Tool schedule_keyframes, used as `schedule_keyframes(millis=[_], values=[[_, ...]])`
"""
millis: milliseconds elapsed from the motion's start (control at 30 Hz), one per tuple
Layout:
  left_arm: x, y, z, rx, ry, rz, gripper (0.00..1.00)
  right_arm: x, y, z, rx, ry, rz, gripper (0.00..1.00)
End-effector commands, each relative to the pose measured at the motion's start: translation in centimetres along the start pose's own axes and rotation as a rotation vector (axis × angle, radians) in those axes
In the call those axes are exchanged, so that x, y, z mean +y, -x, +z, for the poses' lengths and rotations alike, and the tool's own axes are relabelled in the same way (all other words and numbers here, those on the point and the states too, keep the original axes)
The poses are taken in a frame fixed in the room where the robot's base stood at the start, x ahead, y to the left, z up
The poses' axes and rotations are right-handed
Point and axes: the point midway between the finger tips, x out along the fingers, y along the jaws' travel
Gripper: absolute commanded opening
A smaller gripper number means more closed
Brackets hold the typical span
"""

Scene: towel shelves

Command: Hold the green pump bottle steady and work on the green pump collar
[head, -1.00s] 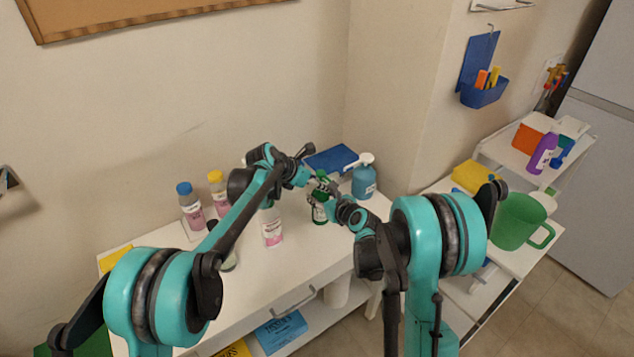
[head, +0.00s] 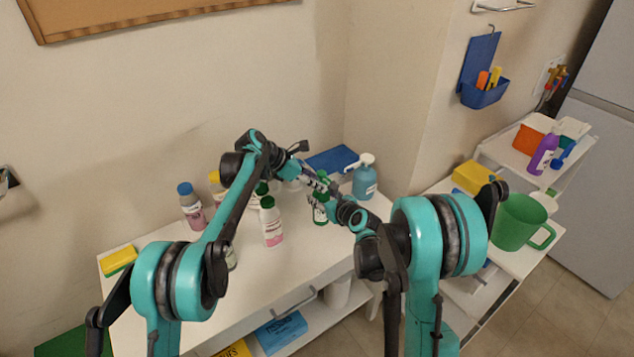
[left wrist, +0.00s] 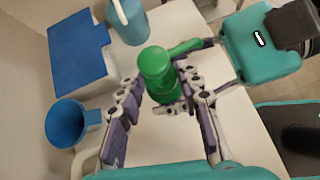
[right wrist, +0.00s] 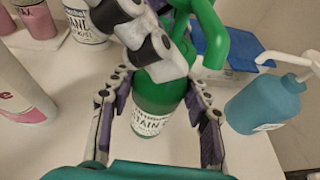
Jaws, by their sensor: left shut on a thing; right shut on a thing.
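The green pump bottle (head: 320,213) stands upright on the white table, partly hidden by my grippers in the head view. Its dark green body with a white label shows in the right wrist view (right wrist: 158,98). My right gripper (right wrist: 160,88) is shut on the body, one finger on each side. The green pump collar and head (left wrist: 155,66) show from above in the left wrist view, with the spout pointing right. My left gripper (left wrist: 158,88) is shut on the collar, above the right gripper. Left gripper fingers hide part of the bottle neck in the right wrist view.
A blue pump bottle (head: 364,178) stands close to the right, with a blue folded item (head: 331,160) behind. A green-capped white bottle (head: 271,222) and several other bottles stand to the left. A side cart holds a green mug (head: 520,222).

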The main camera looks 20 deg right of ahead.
Motion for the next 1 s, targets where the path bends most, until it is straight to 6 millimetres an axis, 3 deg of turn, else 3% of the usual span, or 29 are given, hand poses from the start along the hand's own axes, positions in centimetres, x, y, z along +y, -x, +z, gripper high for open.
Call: schedule_keyframes(millis=[433, 1000], values=[[0.49, -0.16, -0.01, 0.0, -0.168, -0.165, 0.06, 0.12, 0.01, 0.02, -0.001, -0.001, 0.002, 0.06], [0.42, -0.15, -0.07, 0.001, -0.194, -0.191, 0.06, 0.15, 0.01, 0.01, 0.0, -0.002, 0.003, 0.06]])
